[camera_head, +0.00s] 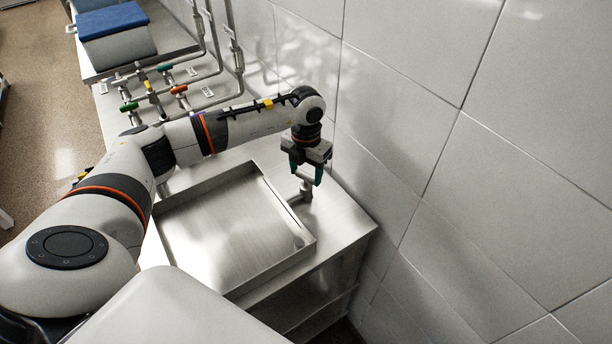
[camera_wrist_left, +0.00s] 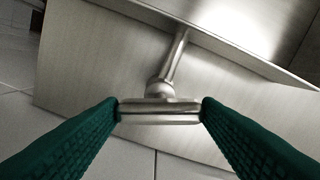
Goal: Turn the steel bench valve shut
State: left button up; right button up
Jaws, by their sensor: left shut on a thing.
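The steel bench valve (camera_head: 301,192) stands on the steel bench top between the shallow tray and the tiled wall. In the left wrist view its flat bar handle (camera_wrist_left: 160,111) lies crosswise, with the round body and a spout-like pipe (camera_wrist_left: 175,62) behind it running toward the tray. My left gripper (camera_head: 305,176) points down over the valve. In the left wrist view its green fingers (camera_wrist_left: 160,112) are shut on the two ends of the handle. My right gripper is not in view.
A shallow steel tray (camera_head: 306,238) is set in the bench (camera_head: 345,222). The tiled wall (camera_head: 520,190) rises close on the right. Pipes with coloured valve handles (camera_head: 179,89) and a blue-lidded box (camera_head: 112,20) stand farther back.

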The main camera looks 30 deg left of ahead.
aim_at(306, 174)
pick_arm(q)
jog(key=m+b, duration=0.2)
jog(key=m, duration=0.1)
jog(key=shift+m+b, duration=0.55)
jog(key=shift+m, duration=0.05)
jog(key=shift+r, duration=0.1)
jog(key=o, duration=1)
notch_tip(306, 174, up, 12)
jog(key=b, duration=0.3)
